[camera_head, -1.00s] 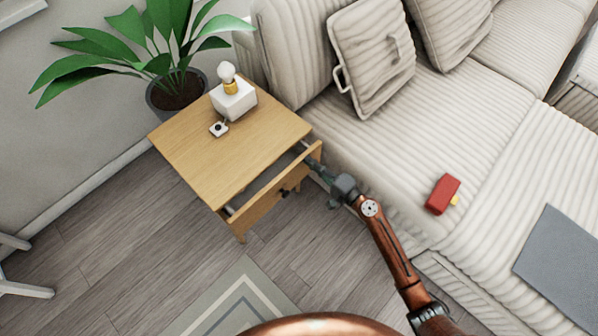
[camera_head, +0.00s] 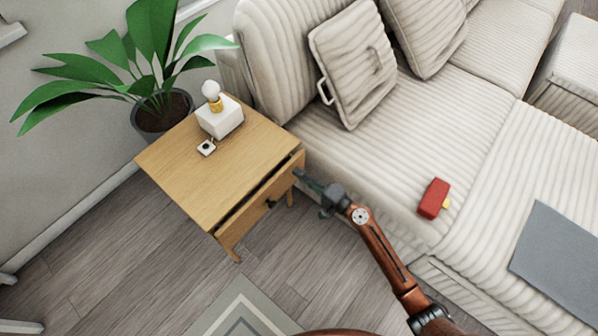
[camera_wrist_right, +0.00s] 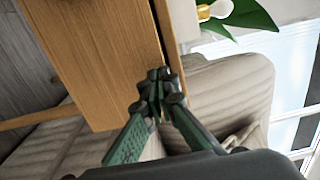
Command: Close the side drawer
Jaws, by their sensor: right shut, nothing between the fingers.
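The side table (camera_head: 205,180) is light wood and stands beside the sofa. Its side drawer (camera_head: 248,215) faces the lower right, with a small dark handle (camera_head: 271,204). A narrow dark gap shows between the drawer front and the tabletop edge, so the drawer is almost in. My right gripper (camera_head: 298,175) is shut and empty, its tips at or very near the right end of the drawer front. In the right wrist view the gripper (camera_wrist_right: 160,85) has its tips by the wooden panel (camera_wrist_right: 95,60) and the dark gap; contact is hard to tell. My left gripper is out of view.
A white lamp (camera_head: 220,120) and a small white item (camera_head: 206,148) stand on the tabletop. A potted plant (camera_head: 160,112) is behind. The sofa (camera_head: 400,150) borders the right, with a red object (camera_head: 434,198) on it. Floor before the drawer is clear.

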